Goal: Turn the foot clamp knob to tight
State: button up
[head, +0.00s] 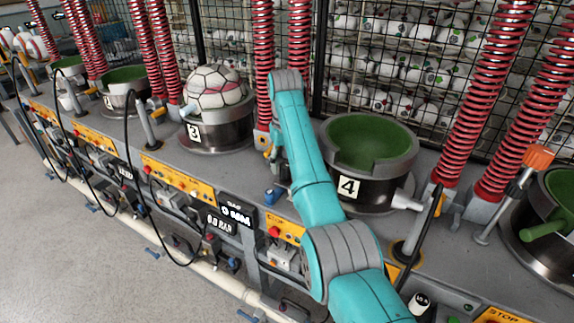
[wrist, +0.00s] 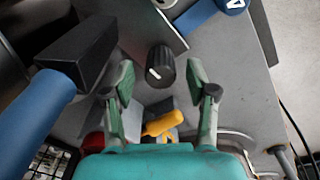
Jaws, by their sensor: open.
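A black ribbed knob (wrist: 160,66) with a white pointer line shows in the wrist view on a grey metal surface. The pointer slants toward the lower left of its face. No label beside it is readable. My gripper (wrist: 160,74) is open, with one green finger on each side of the knob. In the head view, I cannot make out this knob.
A blue handle with a black block (wrist: 82,52) is close left of the fingers. A yellow lever (wrist: 162,124) lies below the knob. In the head view, green-lined press cup 4 (head: 371,145) stands right of my arm, and cup 3 (head: 217,131) holds a ball (head: 214,87).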

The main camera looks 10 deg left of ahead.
jog(key=shift+f, duration=0.6)
grip_shut()
